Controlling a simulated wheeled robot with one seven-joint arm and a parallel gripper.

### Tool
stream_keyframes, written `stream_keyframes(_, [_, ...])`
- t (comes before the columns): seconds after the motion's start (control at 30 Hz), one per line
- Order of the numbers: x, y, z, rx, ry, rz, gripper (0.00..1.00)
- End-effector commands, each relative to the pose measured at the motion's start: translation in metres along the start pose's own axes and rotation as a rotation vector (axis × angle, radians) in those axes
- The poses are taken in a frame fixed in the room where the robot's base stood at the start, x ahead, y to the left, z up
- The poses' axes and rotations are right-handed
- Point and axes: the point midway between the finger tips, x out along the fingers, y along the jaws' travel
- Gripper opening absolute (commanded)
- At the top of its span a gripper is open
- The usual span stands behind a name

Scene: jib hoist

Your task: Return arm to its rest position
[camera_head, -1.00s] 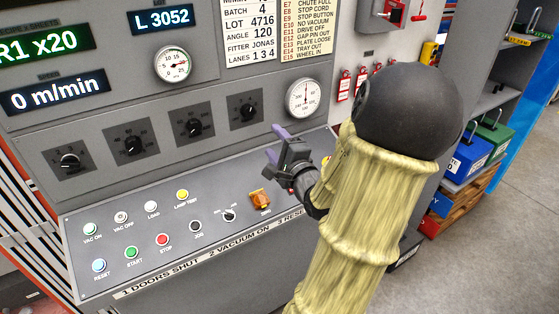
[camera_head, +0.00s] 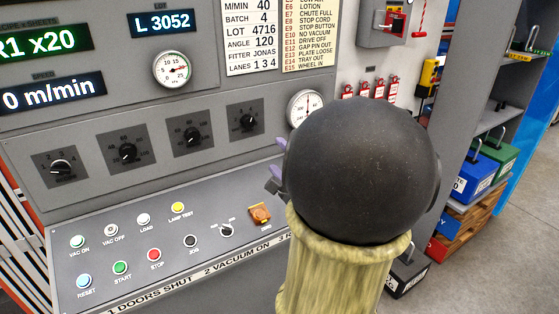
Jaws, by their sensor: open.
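My arm, in a pale yellow sleeve with a large dark round joint, fills the right middle of the head view. Only the purple-grey fingertips of my gripper (camera_head: 278,168) show, at the left edge of that dark joint. The rest of the gripper is hidden behind the joint. The fingertips stand apart and nothing shows between them. They appear in front of the grey control panel (camera_head: 100,215), to the right of the dials and above the orange switch (camera_head: 260,213). I cannot tell how far they are from the panel.
The sloped panel carries several buttons, among them a green start button (camera_head: 121,268) and a red stop button (camera_head: 154,255). A round gauge (camera_head: 305,106) is partly covered by my arm. Shelves with blue (camera_head: 474,177) and green bins stand at right. Floor at far right is clear.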

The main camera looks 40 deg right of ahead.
Motion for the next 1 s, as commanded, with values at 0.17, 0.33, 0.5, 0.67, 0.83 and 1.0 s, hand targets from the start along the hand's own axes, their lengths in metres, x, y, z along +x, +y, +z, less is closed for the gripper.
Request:
stream_keyframes(0.17, [0.0, 0.0, 0.0, 0.0, 0.0, 0.0, 0.57])
stream_keyframes(0.33, [0.001, 0.001, 0.001, -0.004, 0.0, 0.003, 0.57])
stream_keyframes(0.5, [0.008, 0.007, 0.007, -0.075, 0.013, 0.048, 0.57])
stream_keyframes(0.67, [0.02, 0.025, 0.022, -0.235, 0.029, 0.154, 0.57])
stream_keyframes(0.83, [0.029, 0.048, 0.041, -0.432, 0.024, 0.291, 0.57])
stream_keyframes(1.0, [0.03, 0.071, 0.062, -0.627, -0.017, 0.434, 0.57])
